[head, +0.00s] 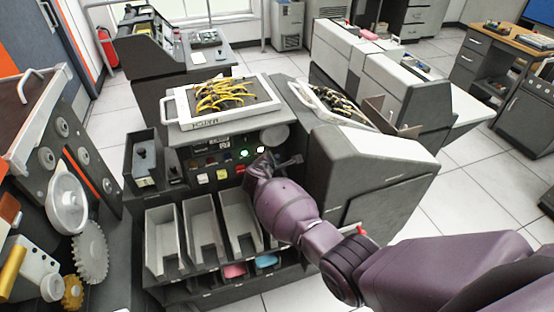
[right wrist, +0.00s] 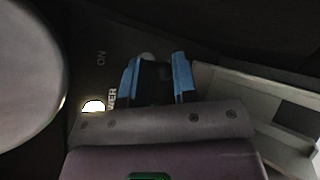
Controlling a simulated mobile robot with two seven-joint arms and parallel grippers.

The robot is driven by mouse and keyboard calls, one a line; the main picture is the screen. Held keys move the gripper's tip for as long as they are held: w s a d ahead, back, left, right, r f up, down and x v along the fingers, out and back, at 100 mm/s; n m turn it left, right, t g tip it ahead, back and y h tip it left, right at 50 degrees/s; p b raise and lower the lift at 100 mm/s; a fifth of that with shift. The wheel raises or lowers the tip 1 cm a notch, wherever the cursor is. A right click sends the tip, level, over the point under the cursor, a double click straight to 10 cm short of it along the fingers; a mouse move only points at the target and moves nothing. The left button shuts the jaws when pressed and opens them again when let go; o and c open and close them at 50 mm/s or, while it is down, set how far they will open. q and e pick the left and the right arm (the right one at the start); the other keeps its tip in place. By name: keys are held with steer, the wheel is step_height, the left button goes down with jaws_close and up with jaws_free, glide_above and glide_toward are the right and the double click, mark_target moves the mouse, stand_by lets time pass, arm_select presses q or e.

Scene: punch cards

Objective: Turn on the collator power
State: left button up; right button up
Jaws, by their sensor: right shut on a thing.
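The collator (head: 375,165) is the dark grey machine in the middle of the head view, with pale card pockets below its control panel. A green lamp (head: 244,154) and a white lamp (head: 261,149) glow on the panel. My right gripper (head: 262,162) is at the panel, its fingers mostly hidden by my own wrist. In the right wrist view, its blue fingertips (right wrist: 160,78) are closed around the power switch, of which little shows. Beside it are the lettering "ON", a partly hidden "POWER" label and a lit white lamp (right wrist: 93,106). My left gripper is not in view.
An open panel with yellow wires (head: 222,95) lies on top of the collator. A machine with gears (head: 90,250) stands close at left. Other machines stand behind, and a wooden desk (head: 515,40) at far right. Tiled floor is clear at right.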

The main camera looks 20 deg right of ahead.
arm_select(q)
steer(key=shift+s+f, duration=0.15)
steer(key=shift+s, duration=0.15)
arm_select(e)
steer(key=shift+s+d+f, duration=0.2)
steer(key=shift+s+f, duration=0.05)
steer(key=shift+f, duration=0.1)
steer(key=o, duration=0.7)
steer(key=shift+o, duration=0.9)
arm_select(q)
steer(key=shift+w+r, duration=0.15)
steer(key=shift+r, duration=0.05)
arm_select(e)
steer(key=shift+w+r, duration=0.1)
steer(key=shift+w, duration=0.1)
